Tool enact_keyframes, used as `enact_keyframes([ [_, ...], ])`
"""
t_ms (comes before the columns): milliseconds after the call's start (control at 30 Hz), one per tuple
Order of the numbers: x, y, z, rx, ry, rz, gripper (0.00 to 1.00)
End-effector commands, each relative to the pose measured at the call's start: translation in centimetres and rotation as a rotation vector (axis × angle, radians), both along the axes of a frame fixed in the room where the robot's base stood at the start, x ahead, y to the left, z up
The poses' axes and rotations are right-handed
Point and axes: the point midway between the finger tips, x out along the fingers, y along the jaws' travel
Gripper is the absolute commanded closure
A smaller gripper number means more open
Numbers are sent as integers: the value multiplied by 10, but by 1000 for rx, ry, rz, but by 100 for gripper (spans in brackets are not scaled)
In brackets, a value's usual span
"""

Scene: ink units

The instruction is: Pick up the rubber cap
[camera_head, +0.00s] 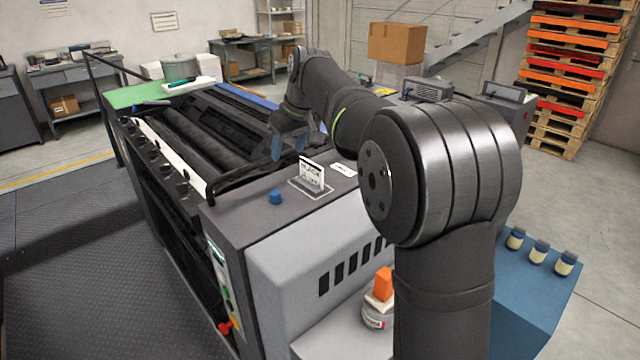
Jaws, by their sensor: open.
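A small blue cap (276,197), which looks like the rubber cap, sits on the flat grey top of the machine near its front edge. My gripper (288,147) is open, with bluish fingertips pointing down. In the picture it is above the cap, near the machine's black rollers, and apart from the cap. Nothing shows between the fingers. Part of the gripper is hard to make out against the dark machine.
A small printed card (312,173) stands upright on a plate right of the cap. The dark roller section (190,140) lies to the left. An orange block (383,283) sits on a round tin (377,312) lower down. Several small jars stand on a blue surface (535,300) at right.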

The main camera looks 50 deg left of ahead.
Motion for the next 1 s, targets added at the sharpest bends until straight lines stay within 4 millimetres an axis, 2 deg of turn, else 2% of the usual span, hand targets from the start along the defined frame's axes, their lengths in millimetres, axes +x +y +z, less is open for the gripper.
enact_keyframes([
  [167, -1, 8, 1, -26, 17, -51, 48],
  [500, -14, 49, 11, -193, 85, -502, 48],
  [733, -20, 57, 14, -237, 90, -703, 48],
  [867, -19, 58, 3, -243, 89, -725, 48],
  [1000, -16, 61, -25, -243, 90, -723, 48],
])
